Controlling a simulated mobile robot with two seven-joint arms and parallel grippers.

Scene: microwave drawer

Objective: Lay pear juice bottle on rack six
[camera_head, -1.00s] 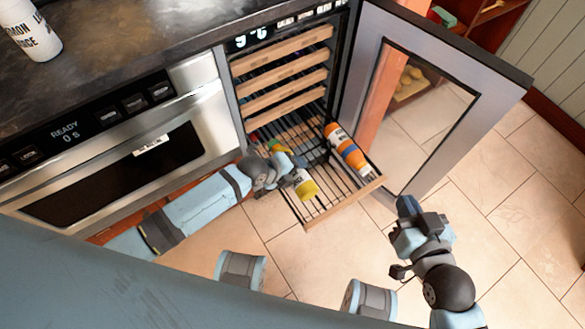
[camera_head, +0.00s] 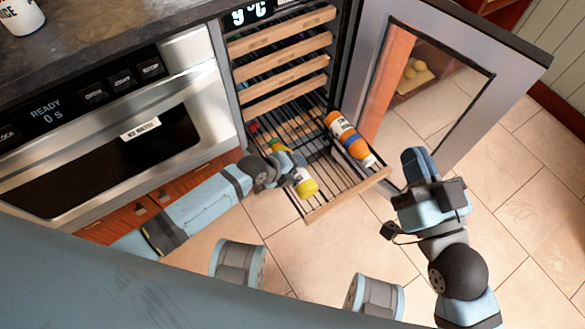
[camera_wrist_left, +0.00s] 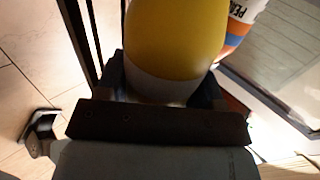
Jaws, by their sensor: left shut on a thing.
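My left gripper (camera_head: 284,163) is shut on a yellow-and-white bottle (camera_head: 306,188), over the pulled-out lowest wire rack (camera_head: 320,208). The bottle lies along the rack's slats; I cannot tell whether it rests on them. In the left wrist view the held bottle (camera_wrist_left: 175,40) fills the space between the fingers, and its label text is not readable. An orange, blue and white bottle (camera_head: 349,139) lies on the same rack to the right; its label in the left wrist view starts with "PEA" (camera_wrist_left: 243,12). My right gripper (camera_head: 420,163) is away from the rack, its finger gap unclear.
Several wood-fronted racks (camera_head: 285,63) are pushed in above. The cooler's glass door (camera_head: 440,85) stands open at the right, near my right gripper. A microwave drawer (camera_head: 125,135) is at the left, under a dark counter (camera_head: 100,30) with a white bottle (camera_head: 20,15).

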